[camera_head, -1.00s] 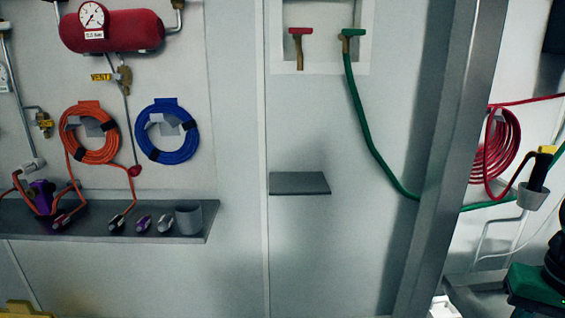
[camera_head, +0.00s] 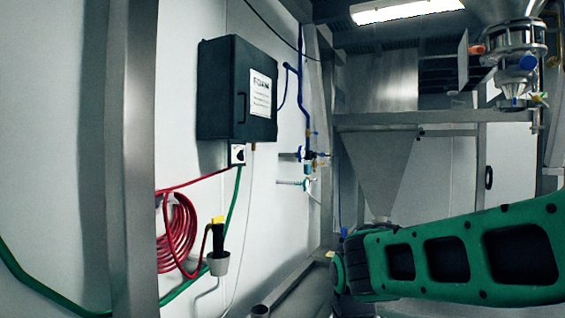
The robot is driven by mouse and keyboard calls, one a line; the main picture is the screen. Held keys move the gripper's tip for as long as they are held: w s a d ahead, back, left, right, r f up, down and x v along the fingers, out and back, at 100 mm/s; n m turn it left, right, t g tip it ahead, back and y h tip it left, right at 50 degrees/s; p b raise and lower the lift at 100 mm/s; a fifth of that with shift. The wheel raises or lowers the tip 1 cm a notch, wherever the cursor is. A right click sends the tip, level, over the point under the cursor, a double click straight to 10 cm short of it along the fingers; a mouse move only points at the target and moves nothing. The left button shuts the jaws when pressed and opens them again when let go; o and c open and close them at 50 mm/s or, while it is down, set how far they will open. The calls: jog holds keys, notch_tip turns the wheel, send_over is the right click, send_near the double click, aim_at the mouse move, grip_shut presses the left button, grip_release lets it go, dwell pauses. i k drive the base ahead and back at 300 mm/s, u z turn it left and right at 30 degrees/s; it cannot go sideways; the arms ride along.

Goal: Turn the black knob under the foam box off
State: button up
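The foam box (camera_head: 222,88) is a dark box with a white label, mounted on the white wall left of the middle. The black knob (camera_head: 239,154) is small and sits on a white plate just under the box. Its exact pointing direction is too small to tell. My green arm reaches in from the right edge at the lower right, well to the right of the box and knob. My gripper is not in view.
A coiled red hose (camera_head: 177,236) and a grey cup (camera_head: 218,263) with a black and yellow handle hang below the box. A metal post (camera_head: 141,160) stands at left. A steel hopper (camera_head: 377,165) stands behind my arm. Blue pipework (camera_head: 303,90) runs right of the box.

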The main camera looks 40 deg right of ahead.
aim_at(240, 155)
jog(key=z, duration=0.5)
jog(key=k, duration=0.4)
jog(key=z, duration=0.7)
jog(key=i, duration=1.65)
jog(key=u, duration=0.55)
